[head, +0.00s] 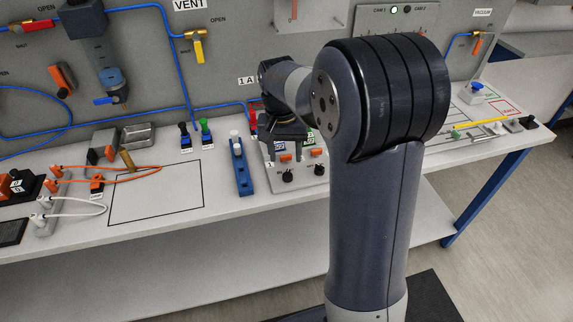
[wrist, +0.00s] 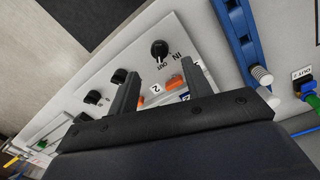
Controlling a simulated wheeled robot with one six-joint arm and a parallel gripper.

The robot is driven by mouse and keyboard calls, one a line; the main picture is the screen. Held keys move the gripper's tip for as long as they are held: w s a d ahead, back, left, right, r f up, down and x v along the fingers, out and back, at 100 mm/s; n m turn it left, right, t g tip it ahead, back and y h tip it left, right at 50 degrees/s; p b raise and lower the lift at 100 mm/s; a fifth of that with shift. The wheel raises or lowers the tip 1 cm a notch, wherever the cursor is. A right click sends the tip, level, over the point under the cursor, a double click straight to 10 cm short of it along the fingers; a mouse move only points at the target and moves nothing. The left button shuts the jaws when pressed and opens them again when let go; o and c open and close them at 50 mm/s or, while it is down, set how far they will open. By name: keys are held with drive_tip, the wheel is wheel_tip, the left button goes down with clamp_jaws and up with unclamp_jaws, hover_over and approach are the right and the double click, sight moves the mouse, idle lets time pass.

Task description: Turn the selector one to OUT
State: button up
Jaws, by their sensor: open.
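Selector one appears to be the black round knob (head: 288,174) at the left of a light panel (head: 303,182), beside a "1" label. In the wrist view, the matching black knob (wrist: 159,50) has "IN" and "OUT" printed beside it. I cannot tell which way its pointer faces. My gripper (head: 283,141) is above the panel's back part, behind the knob in the head view. In the wrist view my gripper (wrist: 160,67) is open and empty. Its fingers point toward the knob, which shows just beyond the tips, and do not visibly touch it.
A second black knob (head: 320,170) is to the right. Orange switches (head: 285,158) sit behind the knobs. A blue rail piece with a white knob (head: 242,168) stands close left.

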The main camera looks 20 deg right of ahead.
sight(287, 172)
wheel_tip(287, 172, up, 4)
drive_tip(key=shift+a+r, duration=0.15)
drive_tip(key=shift+r, duration=0.05)
drive_tip(key=f, duration=1.1)
drive_tip(key=shift+d, duration=0.35)
drive_tip(key=shift+s, duration=0.1)
